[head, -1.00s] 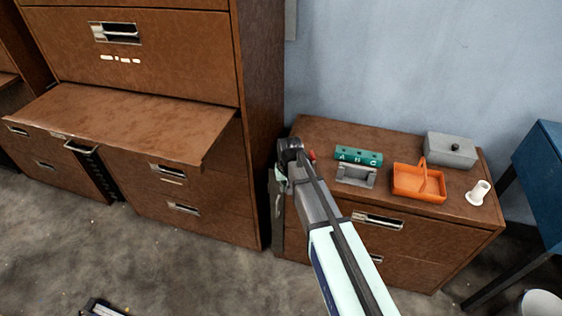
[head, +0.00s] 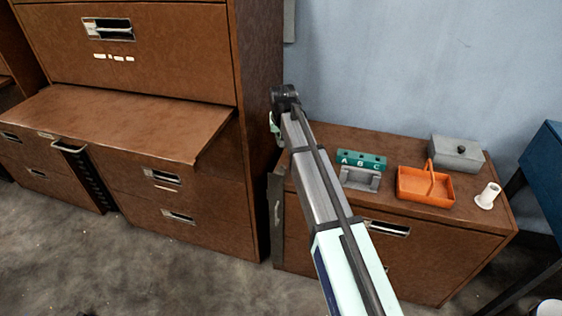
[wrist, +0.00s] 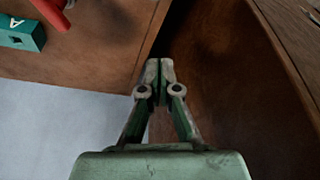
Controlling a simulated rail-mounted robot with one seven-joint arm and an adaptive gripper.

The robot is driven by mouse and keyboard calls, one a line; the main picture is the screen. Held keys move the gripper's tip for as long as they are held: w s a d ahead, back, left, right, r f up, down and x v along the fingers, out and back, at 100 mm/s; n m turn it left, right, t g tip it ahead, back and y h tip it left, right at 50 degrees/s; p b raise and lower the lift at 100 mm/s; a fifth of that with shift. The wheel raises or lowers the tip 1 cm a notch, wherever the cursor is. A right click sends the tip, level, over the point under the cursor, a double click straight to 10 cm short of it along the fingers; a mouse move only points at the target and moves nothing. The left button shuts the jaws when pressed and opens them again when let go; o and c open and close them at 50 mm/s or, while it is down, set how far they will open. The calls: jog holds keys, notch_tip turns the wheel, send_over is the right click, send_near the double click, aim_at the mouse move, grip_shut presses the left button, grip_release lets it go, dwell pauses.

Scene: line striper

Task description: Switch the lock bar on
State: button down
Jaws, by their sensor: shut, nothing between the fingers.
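A dark grey upright bar (head: 277,222), which looks like the lock bar, stands at the left front edge of the low brown cabinet (head: 440,250). A small pale mark or handle shows on it. My gripper (head: 274,126) is above and behind its upper end, partly hidden by my arm. In the wrist view my gripper (wrist: 160,68) is shut and empty, its fingertips over the gap between two brown wooden surfaces. The bar cannot be made out there. A red part (wrist: 52,12) shows at the wrist view's top left; my arm hides it in the head view.
On the cabinet top are a teal lettered block (head: 361,160), a grey bracket (head: 360,179), an orange basket (head: 425,187), a grey lidded box (head: 457,154) and a white spool (head: 488,196). A tall brown cabinet (head: 258,130) stands close at left.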

jog(key=p+x, duration=0.1)
jog(key=x, duration=0.9)
jog(key=s, duration=0.1)
jog(key=s+p, duration=0.1)
jog(key=shift+s+d, duration=0.2)
jog(key=shift+s, duration=0.15)
jog(key=shift+s+d, duration=0.1)
jog(key=shift+s, duration=0.6)
